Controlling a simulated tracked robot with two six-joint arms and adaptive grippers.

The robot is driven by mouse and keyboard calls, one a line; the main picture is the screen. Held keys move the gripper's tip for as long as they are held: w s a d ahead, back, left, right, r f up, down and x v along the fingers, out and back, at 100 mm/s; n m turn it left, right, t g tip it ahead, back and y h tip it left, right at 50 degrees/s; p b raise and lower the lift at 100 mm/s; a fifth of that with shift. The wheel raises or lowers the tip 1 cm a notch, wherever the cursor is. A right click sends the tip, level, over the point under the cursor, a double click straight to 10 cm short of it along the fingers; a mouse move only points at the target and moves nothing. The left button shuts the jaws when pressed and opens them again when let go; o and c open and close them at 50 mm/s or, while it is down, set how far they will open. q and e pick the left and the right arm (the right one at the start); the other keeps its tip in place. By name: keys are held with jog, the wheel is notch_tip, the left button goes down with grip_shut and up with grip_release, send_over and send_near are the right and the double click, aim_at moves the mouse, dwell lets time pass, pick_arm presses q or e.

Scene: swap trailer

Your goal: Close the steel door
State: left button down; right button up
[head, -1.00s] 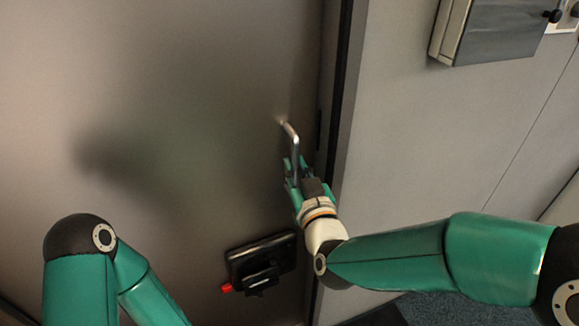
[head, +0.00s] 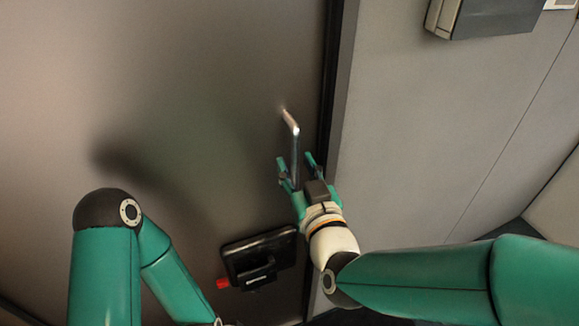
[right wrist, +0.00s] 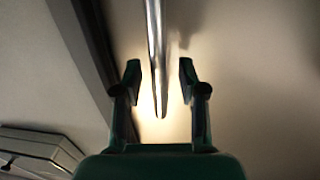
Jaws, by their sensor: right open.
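The steel door (head: 160,60) fills the left and middle of the head view, its right edge close against the dark frame strip (head: 329,90). Its metal bar handle (head: 292,135) stands near that edge. My right gripper (head: 297,160) is open around the lower part of the handle, with a finger on each side. In the right wrist view the handle (right wrist: 155,60) runs down between the two open fingers (right wrist: 159,75), with gaps on both sides. My left arm is at the lower left of the head view; its gripper is not visible.
The wall between is clear.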

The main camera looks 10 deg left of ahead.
jog(key=shift+s, duration=0.1)
jog(key=v, duration=0.7)
jog(key=shift+s, duration=0.15)
jog(key=shift+d, duration=0.15)
